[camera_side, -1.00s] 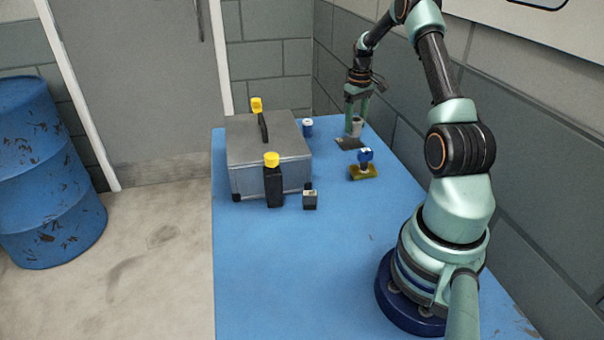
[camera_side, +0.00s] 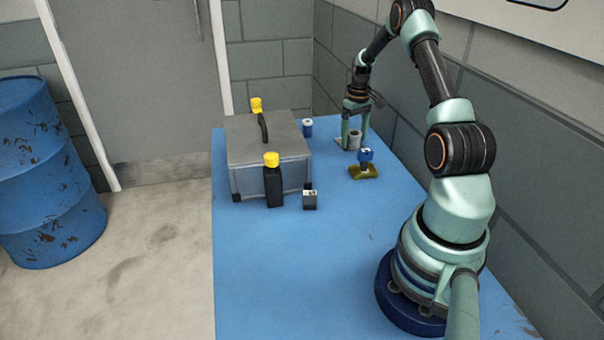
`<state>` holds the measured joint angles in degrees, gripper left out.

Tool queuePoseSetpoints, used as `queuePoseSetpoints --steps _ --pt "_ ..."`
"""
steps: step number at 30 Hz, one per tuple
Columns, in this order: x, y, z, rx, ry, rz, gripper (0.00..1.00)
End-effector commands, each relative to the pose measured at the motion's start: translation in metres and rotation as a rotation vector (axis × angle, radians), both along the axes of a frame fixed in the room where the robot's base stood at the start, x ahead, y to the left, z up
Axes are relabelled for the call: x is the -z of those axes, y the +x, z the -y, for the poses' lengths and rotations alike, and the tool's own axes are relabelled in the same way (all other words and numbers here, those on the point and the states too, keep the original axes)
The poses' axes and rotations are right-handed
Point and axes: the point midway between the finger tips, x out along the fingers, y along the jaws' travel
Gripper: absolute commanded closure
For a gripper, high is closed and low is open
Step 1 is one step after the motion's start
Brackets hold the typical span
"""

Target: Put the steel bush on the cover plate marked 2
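The steel bush (camera_side: 354,141), a small grey cylinder, stands upright at the far right of the blue table. It appears to rest on a grey cover plate (camera_side: 341,144), of which only a left part shows; any number on it is too small to read. My gripper (camera_side: 354,143) is low over the bush, pointing down. Its fingers stand either side of the bush and look spread apart from it. Just in front is a brass-coloured plate (camera_side: 357,174) with a blue part (camera_side: 366,155) on it.
A grey case (camera_side: 270,176) stands left on the table (camera_side: 290,270). Beside it are a black bottle with a yellow cap (camera_side: 273,185), a small dark block (camera_side: 310,201) and a blue cylinder (camera_side: 308,129). Another yellow cap (camera_side: 256,105) shows behind. The wall is close right.

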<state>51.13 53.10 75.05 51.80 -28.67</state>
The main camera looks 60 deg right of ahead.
Motion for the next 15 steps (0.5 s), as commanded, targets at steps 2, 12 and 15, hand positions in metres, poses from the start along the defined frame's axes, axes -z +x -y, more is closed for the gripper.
queuePoseSetpoints --steps 2,12,15 --pt "0.000 0.000 0.000 0.000 0.000 0.000 0.13" --pt "-0.023 0.001 0.001 0.000 -0.003 0.002 0.13" --pt "-0.043 0.001 0.001 0.000 -0.003 0.003 0.13"
